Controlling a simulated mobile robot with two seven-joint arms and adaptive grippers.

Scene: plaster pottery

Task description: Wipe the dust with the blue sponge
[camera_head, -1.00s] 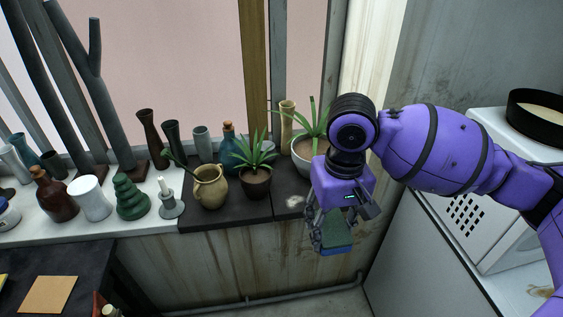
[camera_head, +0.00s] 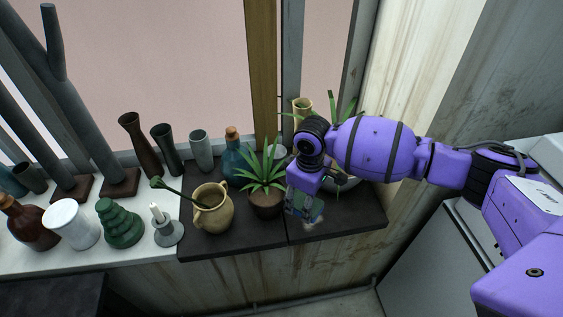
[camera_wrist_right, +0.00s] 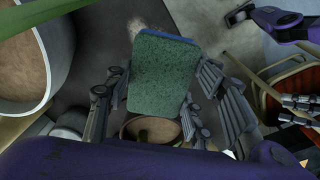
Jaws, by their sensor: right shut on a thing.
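The blue sponge (camera_wrist_right: 165,70) shows a green face and a thin blue edge in the right wrist view. My right gripper (camera_head: 304,212) is shut on it, with fingers on both sides. In the head view the sponge (camera_head: 318,210) hangs at the dark shelf's front part. A pale dust patch (camera_head: 308,225) shows just below the gripper; it also shows beside the sponge's far edge in the right wrist view (camera_wrist_right: 134,27). I cannot tell whether sponge and dust touch. Jointed grey parts at the wrist view's right edge look like my left gripper (camera_wrist_right: 300,108); its opening is unclear.
A potted plant (camera_head: 265,203) stands close left of my right gripper. A white planter (camera_wrist_right: 40,65) is close beside it, partly behind my arm in the head view. A beige jug (camera_head: 213,212) stands farther left. The dark shelf's (camera_head: 350,222) front right is clear.

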